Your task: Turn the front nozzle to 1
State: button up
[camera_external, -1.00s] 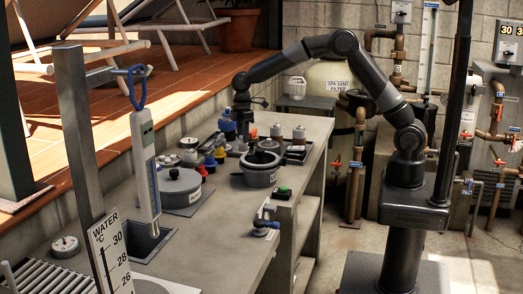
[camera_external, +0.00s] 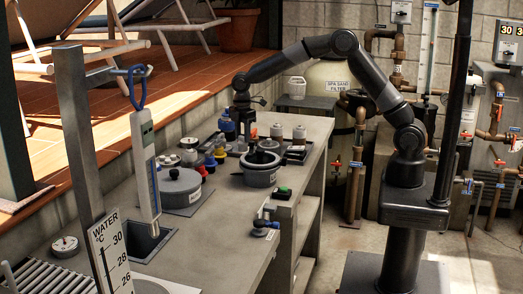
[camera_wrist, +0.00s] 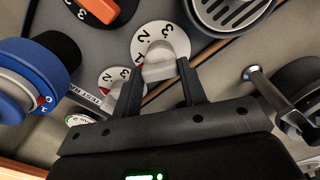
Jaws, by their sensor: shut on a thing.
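In the wrist view, my gripper (camera_wrist: 160,82) is shut on a grey knob (camera_wrist: 165,62) that sits on a white round dial (camera_wrist: 148,34). The dial shows the numerals 2 and 3 and a red mark near the left finger. A second white dial (camera_wrist: 108,75) with 2 and 3 lies beside the left finger, partly hidden by it. A black dial with an orange handle (camera_wrist: 99,10) is at the top left. I cannot tell from any label which is the front nozzle. In the external view, my gripper (camera_external: 246,136) points down over the counter, and its fingertips are too small to make out.
Blue fittings (camera_wrist: 38,80) stand close on the left in the wrist view, and a round slotted drain (camera_wrist: 228,10) is at the top right. A metal handle (camera_wrist: 270,88) is at the right. In the external view, a grey pot (camera_external: 261,176) stands in front of my gripper on the counter (camera_external: 222,235).

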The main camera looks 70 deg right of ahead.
aim_at(243, 137)
jog(key=o, duration=1)
jog(key=shift+r, duration=0.1)
notch_tip(243, 137, up, 11)
jog(key=shift+f, duration=0.2)
jog(key=s+d+r+m+t, duration=0.1)
jog(key=s+r+m+t, duration=0.3)
jog(key=s, duration=0.6)
jog(key=s+d+r+m+g, duration=0.1)
jog(key=s+d+r+m, duration=0.1)
jog(key=s+r, duration=0.65)
jog(key=s+d+f+m+t, duration=0.1)
jog(key=s+f+m, duration=0.2)
jog(key=s, duration=0.7)
jog(key=s+d+f+m+t, duration=0.1)
jog(key=s+f+m, duration=0.2)
jog(key=s, duration=0.8)
jog(key=shift+d+f+t, duration=0.3)
jog(key=shift+d+f, duration=0.1)
jog(key=shift+f, duration=0.2)
